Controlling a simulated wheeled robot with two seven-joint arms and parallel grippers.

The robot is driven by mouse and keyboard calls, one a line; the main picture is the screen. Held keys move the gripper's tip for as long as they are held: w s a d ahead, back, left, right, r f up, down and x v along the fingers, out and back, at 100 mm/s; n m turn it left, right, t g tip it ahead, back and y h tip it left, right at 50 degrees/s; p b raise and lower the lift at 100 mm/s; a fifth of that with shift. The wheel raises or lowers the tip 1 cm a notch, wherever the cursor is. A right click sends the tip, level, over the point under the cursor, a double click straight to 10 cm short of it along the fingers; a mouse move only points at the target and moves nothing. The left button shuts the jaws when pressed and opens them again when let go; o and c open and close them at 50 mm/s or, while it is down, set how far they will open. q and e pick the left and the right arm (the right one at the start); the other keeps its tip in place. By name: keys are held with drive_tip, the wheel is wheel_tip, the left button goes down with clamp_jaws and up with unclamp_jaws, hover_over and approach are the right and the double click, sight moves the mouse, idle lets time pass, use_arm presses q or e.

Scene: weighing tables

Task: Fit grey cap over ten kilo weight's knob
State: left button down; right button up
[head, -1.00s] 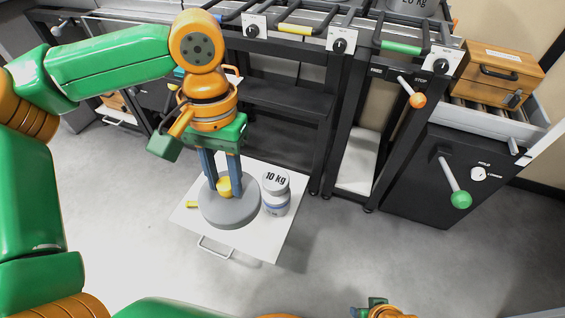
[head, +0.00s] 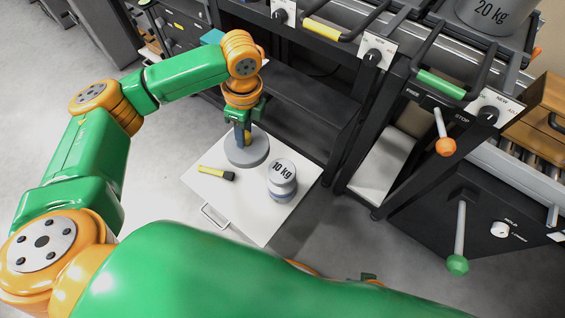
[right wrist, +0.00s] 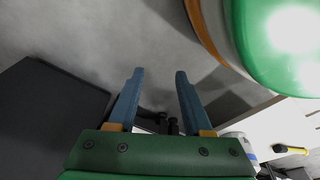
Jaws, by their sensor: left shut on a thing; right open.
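I cannot tell whether the cap touches the panel. The ten kilo weight (head: 283,182), a pale grey jar shape marked "10 kg", stands upright to the right of the cap and apart from it. Part of it seems to show in the right wrist view (right wrist: 240,145). My right gripper (right wrist: 158,75) is open and empty, low over the floor.
The white panel (head: 258,225) has a handle (head: 213,217) at its front edge. A yellow and black tool (head: 215,173) lies on it, left of the weight. A black frame with levers stands to the right. A 20 kg weight (head: 490,14) sits at the upper right.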

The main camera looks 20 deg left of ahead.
sight(226, 139)
use_arm(q)
drive_tip(key=a+f+m, duration=0.1)
drive_tip(key=a+f+m+p, duration=0.1)
drive_tip(key=a+m, duration=0.1)
drive_tip(key=a+f+m, duration=0.1)
drive_tip(key=a+m, duration=0.1)
drive_tip(key=shift+s+t, duration=0.25)
drive_tip(key=shift+t, duration=0.05)
drive_tip(key=shift+a+f+m, duration=0.2)
drive_tip(key=shift+m, duration=0.3)
drive_tip(key=w+d+f+b, duration=0.1)
drive_tip(key=d+f+b, duration=0.2)
drive_tip(key=d+f, duration=0.1)
drive_tip(key=w+d+f+b, duration=0.2)
drive_tip(key=d+f, duration=0.2)
drive_tip(key=w+d+f+b, duration=0.2)
drive_tip(key=d+f+b, duration=0.1)
drive_tip(key=d+f, duration=0.1)
drive_tip(key=shift+d+f+b, duration=0.35)
drive_tip(key=shift+f, duration=0.25)
use_arm(e)
drive_tip(key=w+a+r, duration=0.2)
drive_tip(key=w+r, duration=0.2)
drive_tip(key=r, duration=0.5)
drive_tip(key=shift+w+a+r+t+y, duration=0.2)
drive_tip(key=shift+w+t+y, duration=0.1)
drive_tip(key=shift+t, duration=0.1)
